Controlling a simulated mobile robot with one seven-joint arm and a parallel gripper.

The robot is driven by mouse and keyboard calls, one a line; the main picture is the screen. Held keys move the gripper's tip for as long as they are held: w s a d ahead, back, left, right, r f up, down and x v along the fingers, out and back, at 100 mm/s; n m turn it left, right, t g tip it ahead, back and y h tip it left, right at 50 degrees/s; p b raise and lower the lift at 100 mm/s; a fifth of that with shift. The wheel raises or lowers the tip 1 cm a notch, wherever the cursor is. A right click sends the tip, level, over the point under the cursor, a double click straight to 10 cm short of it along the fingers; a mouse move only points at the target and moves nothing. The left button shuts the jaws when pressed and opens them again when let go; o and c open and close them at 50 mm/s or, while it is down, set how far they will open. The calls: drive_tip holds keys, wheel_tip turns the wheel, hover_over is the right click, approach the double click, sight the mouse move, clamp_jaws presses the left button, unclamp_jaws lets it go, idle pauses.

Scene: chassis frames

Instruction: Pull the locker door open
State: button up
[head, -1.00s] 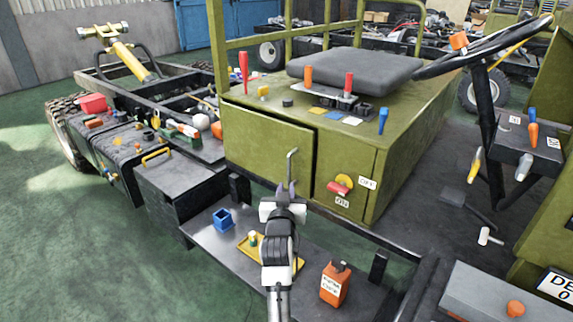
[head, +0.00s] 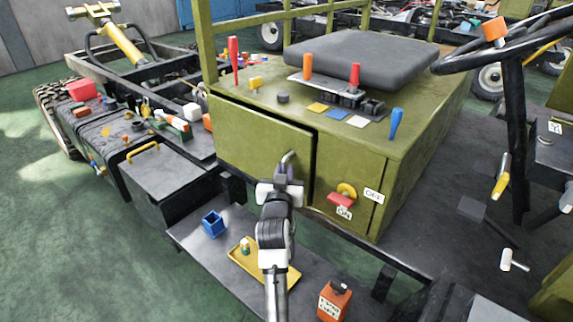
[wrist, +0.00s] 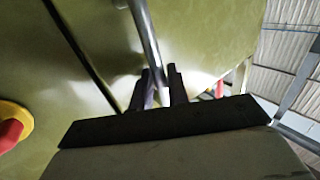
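The olive-green locker door (head: 255,138) is on the front of the cabinet under the seat. A dark gap shows along its right edge, and it looks nearly closed. Its thin metal handle (head: 289,157) stands near the right edge. My gripper (head: 283,173) is at the handle's lower part. In the wrist view, the handle (wrist: 143,30) runs down between my two dark fingers (wrist: 160,88), which sit close on both sides of it. The door (wrist: 215,35) fills the area behind. The handle's lower end is hidden by my gripper.
A red-and-yellow rotary switch (head: 343,196) is on the panel right of the door. A black box (head: 165,190) stands left.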

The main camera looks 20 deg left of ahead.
drive_tip(key=shift+w, duration=0.25)
clamp_jaws()
drive_tip(key=shift+s+a, duration=0.1)
drive_tip(key=shift+s, duration=0.05)
